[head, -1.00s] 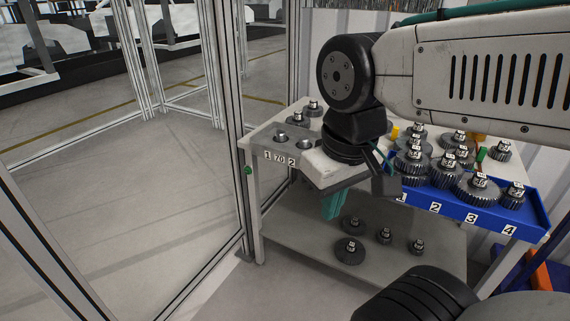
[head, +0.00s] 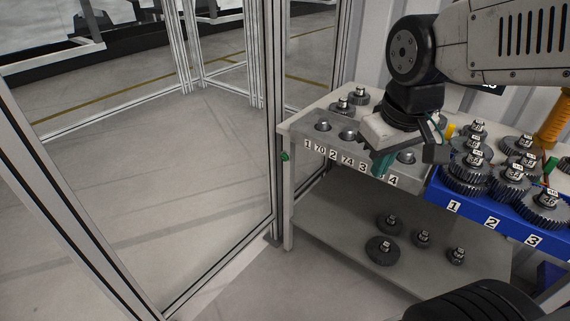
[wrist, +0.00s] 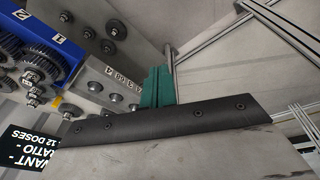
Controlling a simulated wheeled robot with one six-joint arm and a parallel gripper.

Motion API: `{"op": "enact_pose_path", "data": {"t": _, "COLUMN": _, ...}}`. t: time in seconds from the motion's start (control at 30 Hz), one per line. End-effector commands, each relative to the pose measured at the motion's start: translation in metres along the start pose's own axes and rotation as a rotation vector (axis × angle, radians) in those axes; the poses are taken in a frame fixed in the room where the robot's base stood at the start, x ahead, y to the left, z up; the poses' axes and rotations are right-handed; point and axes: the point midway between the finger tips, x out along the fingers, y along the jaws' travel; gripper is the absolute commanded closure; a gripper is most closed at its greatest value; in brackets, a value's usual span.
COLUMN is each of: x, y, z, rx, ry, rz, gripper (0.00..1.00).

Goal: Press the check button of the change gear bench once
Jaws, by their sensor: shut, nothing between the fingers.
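The change gear bench (head: 318,175) is a light table with a grey top and a row of number labels on its front edge. A small green button (head: 285,156) sits on its left front corner post. My gripper (head: 383,163) has teal fingers, closed together with nothing held. It hangs in front of the bench's label row, to the right of the green button and well apart from it. In the wrist view the fingers (wrist: 157,88) point toward the floor beside the labelled edge. I cannot make out the button there.
A blue tray (head: 440,192) with several gears stands at the bench's right. Several gears lie on the lower shelf (head: 330,215). Round posts stand on the bench top. A framed clear panel's upright (head: 268,120) rises close to the bench's left end. Floor left of it is clear.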

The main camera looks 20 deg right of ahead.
Motion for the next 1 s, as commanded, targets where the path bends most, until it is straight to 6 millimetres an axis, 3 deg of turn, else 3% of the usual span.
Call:
{"op": "enact_pose_path", "data": {"t": 0.03, "x": 0.014, "y": 0.007, "z": -0.024, "rx": -0.038, "ry": 0.011, "rz": 0.013, "gripper": 1.0}}
{"op": "enact_pose_path", "data": {"t": 0.2, "x": 0.062, "y": 0.028, "z": -0.104, "rx": -0.199, "ry": 0.101, "rz": 0.065, "gripper": 1.0}}
{"op": "enact_pose_path", "data": {"t": 0.37, "x": 0.12, "y": 0.044, "z": -0.17, "rx": -0.361, "ry": 0.184, "rz": 0.111, "gripper": 1.0}}
{"op": "enact_pose_path", "data": {"t": 0.5, "x": 0.181, "y": 0.054, "z": -0.219, "rx": -0.506, "ry": 0.258, "rz": 0.145, "gripper": 1.0}}
{"op": "enact_pose_path", "data": {"t": 0.77, "x": 0.31, "y": 0.058, "z": -0.278, "rx": -0.765, "ry": 0.407, "rz": 0.193, "gripper": 1.0}}
{"op": "enact_pose_path", "data": {"t": 1.0, "x": 0.42, "y": 0.047, "z": -0.29, "rx": -0.957, "ry": 0.543, "rz": 0.227, "gripper": 1.0}}
